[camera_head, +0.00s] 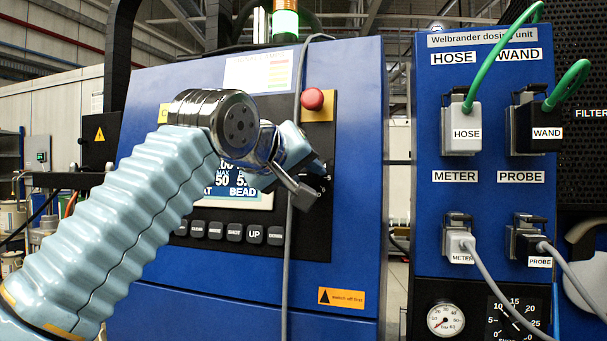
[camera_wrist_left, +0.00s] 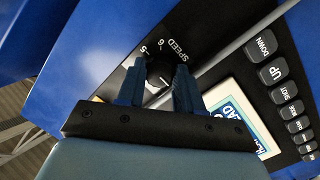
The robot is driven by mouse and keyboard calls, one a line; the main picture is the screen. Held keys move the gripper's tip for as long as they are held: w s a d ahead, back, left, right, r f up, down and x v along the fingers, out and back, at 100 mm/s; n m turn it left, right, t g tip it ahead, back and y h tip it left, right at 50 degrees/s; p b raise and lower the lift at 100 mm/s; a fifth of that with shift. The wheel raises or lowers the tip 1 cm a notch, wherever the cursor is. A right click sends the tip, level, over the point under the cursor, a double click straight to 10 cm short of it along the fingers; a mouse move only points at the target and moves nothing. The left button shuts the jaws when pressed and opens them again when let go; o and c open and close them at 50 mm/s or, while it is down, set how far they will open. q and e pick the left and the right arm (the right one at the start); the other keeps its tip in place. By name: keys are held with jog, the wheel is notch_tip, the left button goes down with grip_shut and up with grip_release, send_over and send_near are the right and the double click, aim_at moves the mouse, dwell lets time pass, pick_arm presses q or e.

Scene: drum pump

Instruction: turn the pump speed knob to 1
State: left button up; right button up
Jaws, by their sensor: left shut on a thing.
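The pump speed knob (camera_wrist_left: 158,74) is dark, with a white mark, and sits on the black control panel by the word SPEED. In the left wrist view it stands between the two fingers of my left gripper (camera_wrist_left: 158,88), which is shut on it. The figures 5 and 6 show beside the knob; the 1 cannot be made out. In the head view my left gripper (camera_head: 318,180) is at the right part of the panel, and the gripper and wrist hide the knob. My right gripper is in neither view.
A red stop button (camera_head: 313,99) sits above my left gripper. A grey cable (camera_head: 289,250) hangs down the panel close to the gripper. A row of push buttons (camera_head: 254,234) and a lit display (camera_head: 245,200) are left of it. The dosing unit (camera_head: 430,120) with plugged cables stands at right.

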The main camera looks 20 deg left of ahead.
pick_arm(q)
jog(key=shift+d+f, duration=0.1)
jog(key=shift+f, duration=0.05)
jog(key=o, duration=1)
jog(key=v, duration=1.4)
